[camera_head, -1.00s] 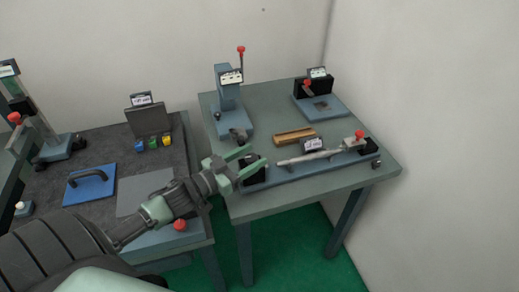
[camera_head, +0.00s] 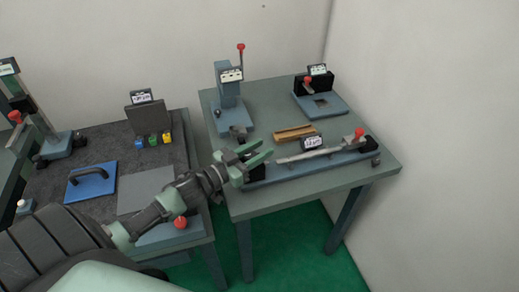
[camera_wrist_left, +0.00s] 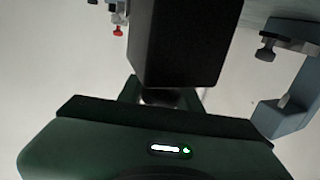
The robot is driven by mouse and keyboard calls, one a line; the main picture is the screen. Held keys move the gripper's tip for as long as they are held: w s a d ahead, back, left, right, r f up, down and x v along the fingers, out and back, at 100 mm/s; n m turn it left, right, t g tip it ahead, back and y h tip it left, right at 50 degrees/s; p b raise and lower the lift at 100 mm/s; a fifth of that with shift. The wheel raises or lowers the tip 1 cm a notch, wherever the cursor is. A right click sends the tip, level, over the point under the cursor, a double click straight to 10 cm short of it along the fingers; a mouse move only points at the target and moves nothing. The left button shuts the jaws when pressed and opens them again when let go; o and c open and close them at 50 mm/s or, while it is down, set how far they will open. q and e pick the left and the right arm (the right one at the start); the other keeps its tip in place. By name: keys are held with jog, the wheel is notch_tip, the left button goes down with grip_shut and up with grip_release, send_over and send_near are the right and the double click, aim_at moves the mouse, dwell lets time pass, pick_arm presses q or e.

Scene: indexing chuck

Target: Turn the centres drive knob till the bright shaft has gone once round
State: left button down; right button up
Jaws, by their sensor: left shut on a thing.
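The bright shaft (camera_head: 300,155) lies level along the blue-grey centres bench (camera_head: 325,165) at the front of the right table. My left gripper (camera_head: 256,157) is at the bench's left end, shut around the drive knob, which the fingers mostly hide. The black headstock block (camera_head: 256,173) shows just below the fingers. In the left wrist view the black block (camera_wrist_left: 185,40) fills the space beyond the fingers, and a small part of the knob (camera_wrist_left: 160,97) shows between them. My right gripper is not in view.
A small display (camera_head: 312,143) stands behind the shaft, and a red-topped tailstock (camera_head: 359,135) is at its right. A tan V-block (camera_head: 295,134), a blue stand with a red-knobbed lever (camera_head: 229,103) and another fixture (camera_head: 320,104) stand behind. The left table (camera_head: 145,190) is beside me.

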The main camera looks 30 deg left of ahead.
pick_arm(q)
jog(key=shift+a+r+n+t+y+p, duration=0.1)
jog(key=shift+n+t+y+p, duration=0.2)
jog(key=shift+n+y+p, duration=0.5)
jog(key=shift+a+n+y, duration=0.15)
jog(key=shift+n+y, duration=0.45)
jog(key=shift+y, duration=0.6)
jog(key=n+y, duration=0.1)
jog(key=y, duration=0.2)
jog(key=shift+w+a+n, duration=0.1)
jog(key=shift+a+n, duration=0.15)
jog(key=shift+n, duration=0.15)
jog(key=shift+a+n+y+b, duration=0.2)
jog(key=shift+n+y+b, duration=0.35)
jog(key=shift+y, duration=0.45)
jog(key=shift+a+n+y, duration=0.1)
jog(key=shift+n+y, duration=0.15)
jog(key=shift+y, duration=0.05)
jog(key=c, duration=1)
grip_release()
jog(key=shift+c, duration=0.2)
